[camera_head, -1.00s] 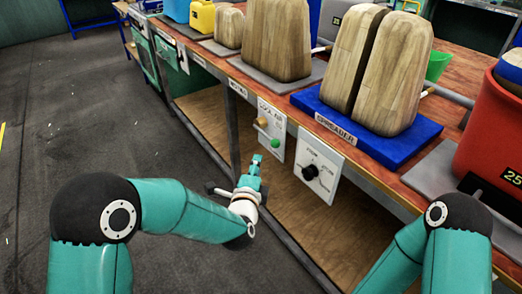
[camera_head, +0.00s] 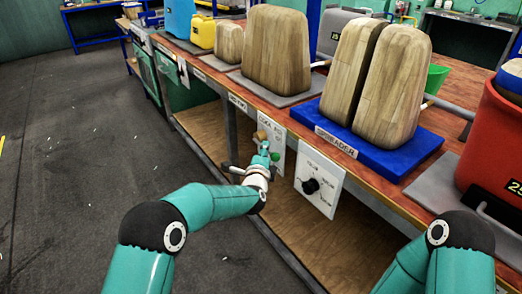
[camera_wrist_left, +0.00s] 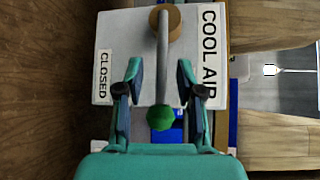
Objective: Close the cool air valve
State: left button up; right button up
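The cool air valve panel (camera_head: 278,140) is a pale plate on the bench front. It also shows in the left wrist view (camera_wrist_left: 140,35), turned sideways, with a "COOL AIR" label (camera_wrist_left: 209,55) at right and a "CLOSED" label (camera_wrist_left: 103,77) at left. A grey lever (camera_wrist_left: 163,60) runs from a brass pivot (camera_wrist_left: 165,24) straight down to a green ball end (camera_wrist_left: 160,117), alongside neither label. My left gripper (camera_head: 263,148) is at the panel; in its wrist view its open fingers (camera_wrist_left: 159,68) straddle the lever, with gaps on both sides. My right gripper is out of view.
A second white panel with a black knob (camera_head: 310,186) is just right of the valve panel. Above are the bench top with wooden blocks (camera_head: 276,50) and a blue tray (camera_head: 395,160). The floor (camera_head: 70,170) at left is clear.

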pick_arm(q)
jog(key=shift+w+d+f, duration=0.1)
jog(key=shift+w, duration=0.55)
jog(key=shift+w+d+f, duration=0.1)
jog(key=shift+w, duration=0.55)
jog(key=shift+c, duration=0.3)
grip_shut()
